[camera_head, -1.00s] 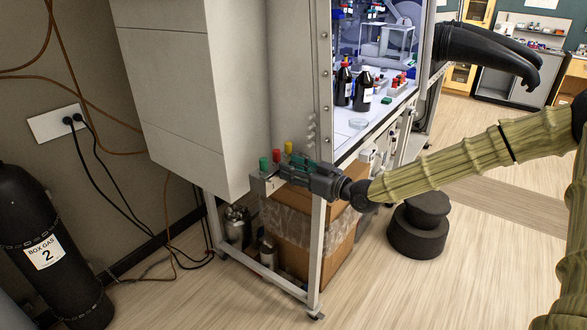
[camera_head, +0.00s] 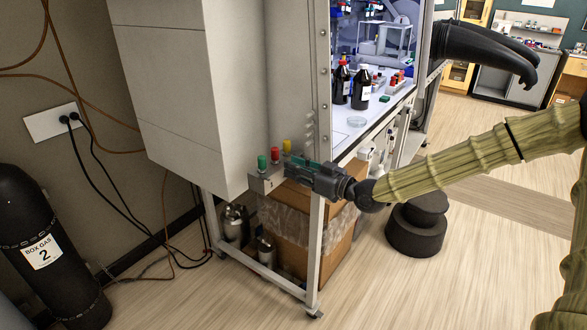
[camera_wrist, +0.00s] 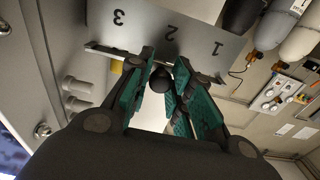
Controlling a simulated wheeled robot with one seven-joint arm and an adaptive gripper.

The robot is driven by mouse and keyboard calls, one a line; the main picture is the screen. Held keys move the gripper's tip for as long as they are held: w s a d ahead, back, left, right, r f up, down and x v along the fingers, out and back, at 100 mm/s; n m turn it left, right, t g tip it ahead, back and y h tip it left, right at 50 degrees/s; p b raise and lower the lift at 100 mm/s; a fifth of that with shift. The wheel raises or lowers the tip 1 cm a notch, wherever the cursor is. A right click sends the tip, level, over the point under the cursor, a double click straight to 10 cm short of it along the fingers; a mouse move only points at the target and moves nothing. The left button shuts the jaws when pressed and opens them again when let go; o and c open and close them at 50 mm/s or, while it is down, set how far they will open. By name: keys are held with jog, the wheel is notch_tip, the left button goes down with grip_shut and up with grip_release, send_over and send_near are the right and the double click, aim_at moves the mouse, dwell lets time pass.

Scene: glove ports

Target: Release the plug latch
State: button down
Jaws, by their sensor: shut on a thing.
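A grey valve box (camera_head: 268,180) sits at the lower front corner of the cabinet, with green (camera_head: 262,162), red (camera_head: 275,155) and yellow (camera_head: 287,147) tops on it. My gripper (camera_head: 306,171) is at its right end, and hides that part in the head view. In the wrist view my teal-padded fingers (camera_wrist: 165,75) are closed around a dark round knob (camera_wrist: 160,82), in front of a grey plate (camera_wrist: 150,22) numbered 3, 2 and 1. The knob lies below the number 2. I cannot tell from its shape whether it is the plug latch.
The cabinet's metal post (camera_head: 316,245) stands close beside my gripper. A black stepped stool (camera_head: 417,228) stands to the right. A gas cylinder (camera_head: 45,250) is at the far left. The floor in front is clear.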

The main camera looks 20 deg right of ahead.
jog(key=shift+f, duration=0.1)
jog(key=c, duration=1.4)
grip_release()
jog(key=shift+s+d, duration=0.1)
jog(key=shift+d, duration=0.05)
jog(key=shift+c, duration=0.2)
jog(key=shift+o, duration=0.6)
jog(key=shift+s+d, duration=0.1)
jog(key=shift+s, duration=0.05)
jog(key=v, duration=1.1)
jog(key=shift+s+d, duration=0.25)
jog(key=shift+s, duration=0.05)
